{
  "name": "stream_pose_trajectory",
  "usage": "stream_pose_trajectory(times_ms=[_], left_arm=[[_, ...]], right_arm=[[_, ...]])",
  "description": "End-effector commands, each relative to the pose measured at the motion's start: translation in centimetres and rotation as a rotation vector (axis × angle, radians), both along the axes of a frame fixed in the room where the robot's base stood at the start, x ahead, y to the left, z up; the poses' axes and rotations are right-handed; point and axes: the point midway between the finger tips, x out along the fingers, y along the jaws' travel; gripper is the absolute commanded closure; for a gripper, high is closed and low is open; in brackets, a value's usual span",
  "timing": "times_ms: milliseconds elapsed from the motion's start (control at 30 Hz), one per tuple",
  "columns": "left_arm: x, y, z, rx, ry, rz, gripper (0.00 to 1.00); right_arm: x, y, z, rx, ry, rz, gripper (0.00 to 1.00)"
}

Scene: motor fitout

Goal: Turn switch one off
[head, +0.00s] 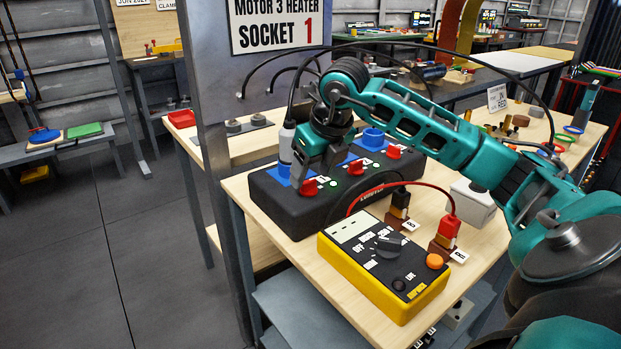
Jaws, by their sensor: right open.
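A black socket box (272,208) lies on the wooden bench, with blue sockets and red switches along its top. The red switch (309,188) nearest the left end, beside a small green light, seems to be switch one. Two more red switches, a middle one (355,167) and a far one (393,152), sit to its right. My right gripper (308,174) points down just above and behind the leftmost switch, with its jaws open. The exact gap between fingers and switch is hard to tell. A grey plug (287,142) stands in the leftmost blue socket. My left gripper is out of view.
A yellow and black meter (385,262) stands in front of the box, with red and black leads running to plugs (446,232). A metal post (215,160) with a "Socket 1" sign (277,24) rises at the left. A white box (472,202) sits at the right.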

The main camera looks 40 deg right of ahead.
Motion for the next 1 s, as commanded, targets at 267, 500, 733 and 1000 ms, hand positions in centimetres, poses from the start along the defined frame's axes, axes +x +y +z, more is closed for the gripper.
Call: stream_pose_trajectory(times_ms=[267,500,733,1000], left_arm=[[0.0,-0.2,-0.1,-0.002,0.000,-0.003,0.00],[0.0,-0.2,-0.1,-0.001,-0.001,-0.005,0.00],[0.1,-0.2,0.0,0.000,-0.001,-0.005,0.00],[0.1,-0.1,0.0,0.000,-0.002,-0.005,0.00]], right_arm=[[0.7,-0.1,-1.7,0.001,0.001,0.000,0.38],[0.7,-0.1,-1.7,0.001,0.000,0.001,0.39],[0.7,0.0,-1.7,0.001,0.000,0.001,0.61],[0.7,0.0,-1.7,0.000,-0.001,0.001,0.87]])
